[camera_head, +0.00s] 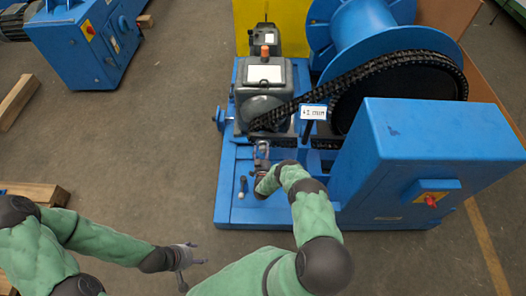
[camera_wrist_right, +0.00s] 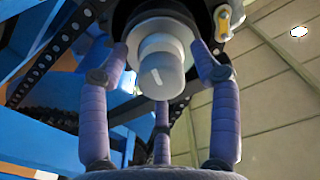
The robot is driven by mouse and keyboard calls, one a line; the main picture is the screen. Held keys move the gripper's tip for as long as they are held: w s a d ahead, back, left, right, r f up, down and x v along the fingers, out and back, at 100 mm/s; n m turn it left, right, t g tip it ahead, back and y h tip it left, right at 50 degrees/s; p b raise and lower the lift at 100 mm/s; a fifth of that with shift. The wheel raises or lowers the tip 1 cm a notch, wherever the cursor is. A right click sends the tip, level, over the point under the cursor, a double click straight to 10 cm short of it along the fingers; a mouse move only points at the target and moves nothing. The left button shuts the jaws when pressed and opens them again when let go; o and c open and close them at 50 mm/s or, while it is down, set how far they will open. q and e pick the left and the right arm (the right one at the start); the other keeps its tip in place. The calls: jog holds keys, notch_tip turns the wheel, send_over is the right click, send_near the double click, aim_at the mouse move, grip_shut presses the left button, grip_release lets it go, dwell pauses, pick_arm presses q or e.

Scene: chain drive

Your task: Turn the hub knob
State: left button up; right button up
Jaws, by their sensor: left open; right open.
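The hub knob (camera_wrist_right: 160,68), a pale grey stepped cylinder with a small white mark on its end, is in the middle of the right wrist view. My right gripper (camera_wrist_right: 158,52) has its purple fingers spread around the knob. Gaps show beside the knob, and I cannot tell whether any fingertip touches it. In the head view my right gripper (camera_head: 262,150) is low in front of the grey gearbox (camera_head: 264,75), near the chain's lower end; the knob is not clear there. My left gripper (camera_head: 188,266) is open and empty over the floor, left of the machine.
A black chain (camera_head: 350,76) runs from the gearbox up to the large blue drum (camera_head: 378,30). A small sign (camera_head: 313,112) stands near it. A blue cabinet (camera_head: 430,150) with a red switch is on the right.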

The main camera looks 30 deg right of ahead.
jog(key=c, duration=1.1)
jog(key=shift+c, duration=0.2)
jog(key=m, duration=0.5)
jog(key=shift+a+f, duration=0.1)
jog(key=shift+a, duration=0.05)
jog(key=shift+s, duration=0.1)
jog(key=o, duration=1.1)
jog(key=shift+o, duration=0.2)
